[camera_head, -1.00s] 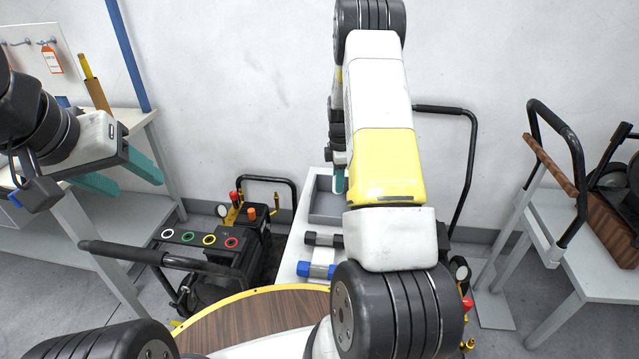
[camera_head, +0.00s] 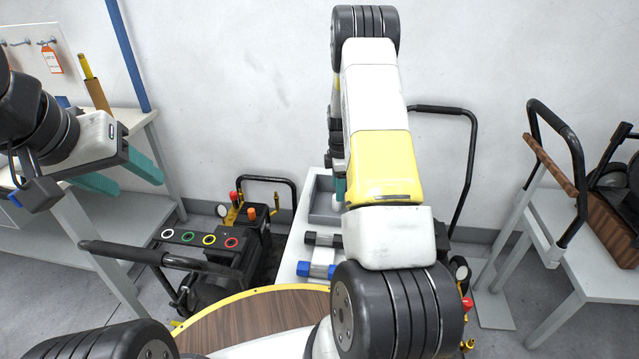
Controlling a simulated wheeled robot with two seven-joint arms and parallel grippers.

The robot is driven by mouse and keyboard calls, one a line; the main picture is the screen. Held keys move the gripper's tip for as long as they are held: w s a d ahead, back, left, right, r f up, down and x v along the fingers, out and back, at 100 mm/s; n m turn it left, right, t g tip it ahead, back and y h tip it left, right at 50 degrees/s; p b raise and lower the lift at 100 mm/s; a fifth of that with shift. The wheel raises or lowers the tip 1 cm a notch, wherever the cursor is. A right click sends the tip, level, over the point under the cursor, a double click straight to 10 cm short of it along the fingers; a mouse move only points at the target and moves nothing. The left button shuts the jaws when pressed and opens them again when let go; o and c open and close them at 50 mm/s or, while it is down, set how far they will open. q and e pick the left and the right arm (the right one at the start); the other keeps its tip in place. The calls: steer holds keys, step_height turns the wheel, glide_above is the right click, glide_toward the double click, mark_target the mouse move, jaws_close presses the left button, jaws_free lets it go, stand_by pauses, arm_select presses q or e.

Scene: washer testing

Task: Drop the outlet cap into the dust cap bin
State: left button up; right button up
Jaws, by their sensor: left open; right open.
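My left gripper (camera_head: 120,174) is open and empty at the left, its teal fingers apart over the side of the left table. My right gripper (camera_head: 340,188) is mostly hidden behind my own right arm; only a bit of teal finger shows, close to the grey open tray (camera_head: 322,218) on the white table. This tray may be the dust cap bin; my arm covers its right part and I see no label. I cannot make out the outlet cap or tell whether the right fingers have anything between them.
Two cylindrical parts, one with black ends (camera_head: 323,240) and one with a blue end (camera_head: 315,270), lie on the white table (camera_head: 292,250). A black cart (camera_head: 215,250) with coloured rings stands left of it. A grey side table (camera_head: 590,265) stands at the right.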

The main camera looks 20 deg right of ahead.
step_height(320, 180, up, 8)
stand_by(0.5)
steer(key=s+a+r+m+t, duration=0.1)
steer(key=s+a+r+m, duration=0.15)
steer(key=r, duration=0.45)
steer(key=s+a+r+m+t+y, duration=0.1)
steer(key=s+a+r+m, duration=0.1)
steer(key=s+a+r, duration=0.3)
steer(key=s+a+r+m+t, duration=0.1)
steer(key=s+r+m, duration=0.1)
steer(key=r, duration=0.6)
steer(key=s+a+r+m+t, duration=0.1)
steer(key=s+a+r+m, duration=0.1)
steer(key=s, duration=0.5)
steer(key=s+a+r+m+t, duration=0.1)
steer(key=s+a+r+m, duration=0.1)
steer(key=s, duration=0.5)
steer(key=s+a+r+m+t+y, duration=0.1)
steer(key=s+a+r+m, duration=0.2)
steer(key=s, duration=0.3)
steer(key=shift+s+a+m, duration=0.35)
steer(key=shift+s+m, duration=0.05)
steer(key=shift+m, duration=0.45)
steer(key=shift+r, duration=0.1)
